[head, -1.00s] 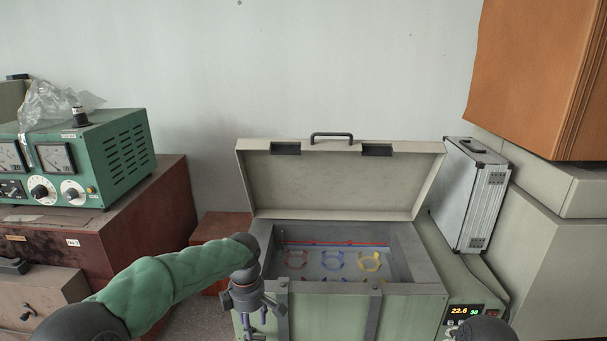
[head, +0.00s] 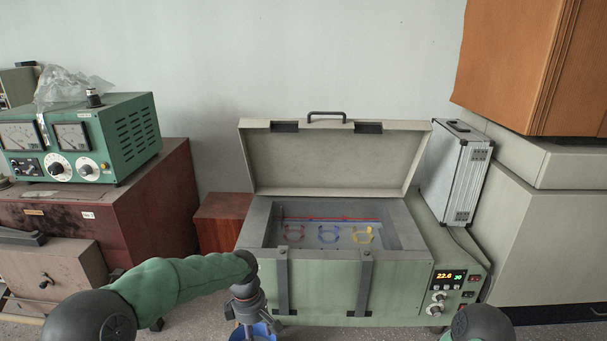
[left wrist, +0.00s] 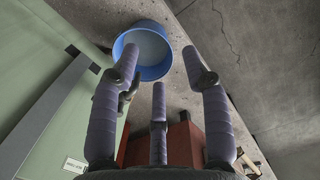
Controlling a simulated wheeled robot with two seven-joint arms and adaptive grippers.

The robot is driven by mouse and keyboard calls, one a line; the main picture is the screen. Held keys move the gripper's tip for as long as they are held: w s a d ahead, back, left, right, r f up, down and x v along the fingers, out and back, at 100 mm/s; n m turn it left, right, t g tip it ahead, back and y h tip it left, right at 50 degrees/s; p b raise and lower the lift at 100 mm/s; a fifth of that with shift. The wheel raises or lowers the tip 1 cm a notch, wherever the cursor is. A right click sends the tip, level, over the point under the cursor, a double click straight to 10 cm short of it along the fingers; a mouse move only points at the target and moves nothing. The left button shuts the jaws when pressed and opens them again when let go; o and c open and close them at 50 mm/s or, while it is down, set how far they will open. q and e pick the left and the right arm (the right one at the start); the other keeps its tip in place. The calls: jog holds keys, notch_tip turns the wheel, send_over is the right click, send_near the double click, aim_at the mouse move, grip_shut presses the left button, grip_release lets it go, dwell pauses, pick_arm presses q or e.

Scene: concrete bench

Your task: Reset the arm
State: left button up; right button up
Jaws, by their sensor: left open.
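My left gripper (head: 245,312) hangs in front of the left front corner of the open green box (head: 320,282), pointing down. In the left wrist view its three purple-grey fingers (left wrist: 160,85) are spread and empty. A round blue container (left wrist: 145,48) with a greyish inside lies beyond the fingertips, partly covered by one finger. It also shows below the gripper in the head view (head: 262,331), cut by the bottom edge. My right gripper is out of view; only a dark part of my right arm shows at the bottom right.
The box lid (head: 335,160) stands open. Red, blue and yellow rings (head: 329,234) lie inside the box. A silver case (head: 455,175) stands at the right. A green instrument (head: 85,140) sits on a red-brown cabinet (head: 150,195) at the left.

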pick_arm(q)
jog(key=s+d+f+m+h+b, duration=0.2)
jog(key=s+f+m, duration=0.45)
jog(key=f, duration=0.75)
jog(key=s+d+f+m+h+b, duration=0.1)
jog(key=s+f+m+b, duration=0.2)
jog(key=s+f, duration=0.9)
jog(key=s+f+m+b, duration=0.1)
jog(key=s+f+m, duration=0.2)
jog(key=s+f, duration=0.4)
jog(key=shift+a+f+t, duration=0.25)
jog(key=shift+f+t, duration=0.05)
jog(key=shift+f, duration=0.55)
jog(key=shift+m, duration=0.25)
